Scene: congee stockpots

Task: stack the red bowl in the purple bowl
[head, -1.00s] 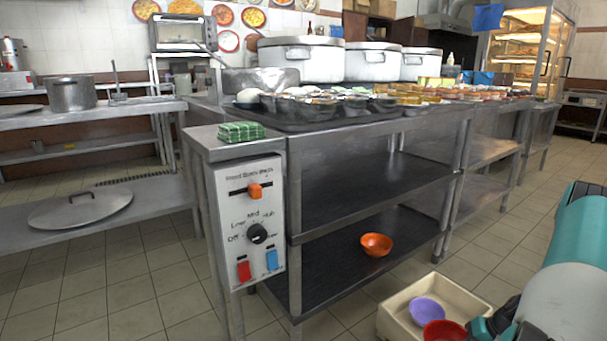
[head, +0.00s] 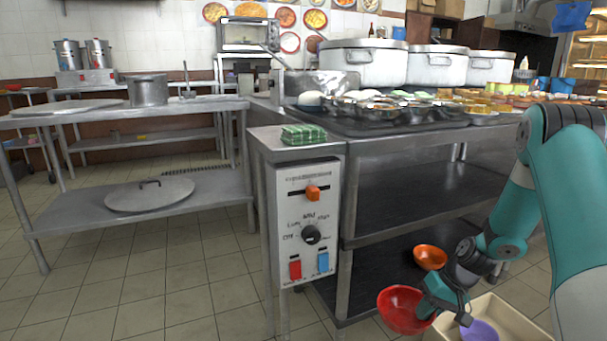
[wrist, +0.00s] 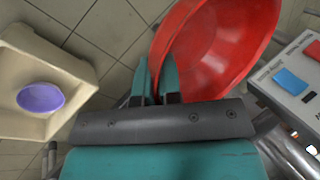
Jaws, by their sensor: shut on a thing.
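The red bowl (head: 402,309) is held by its rim in my gripper (head: 440,300), in the air to the left of the beige bin. In the wrist view the red bowl (wrist: 222,45) is tilted, with its wall between the teal fingers of my gripper (wrist: 160,85). The purple bowl (head: 480,331) sits in the beige bin (head: 498,306), partly cut off at the head view's lower edge. The wrist view shows the purple bowl (wrist: 40,97) whole and empty, left of my gripper and apart from it.
An orange bowl (head: 430,257) stands on the lower shelf of the steel counter, close behind my gripper. The control panel (head: 308,222) with knob and switches is left of the red bowl. The tiled floor (head: 190,290) at the left is clear.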

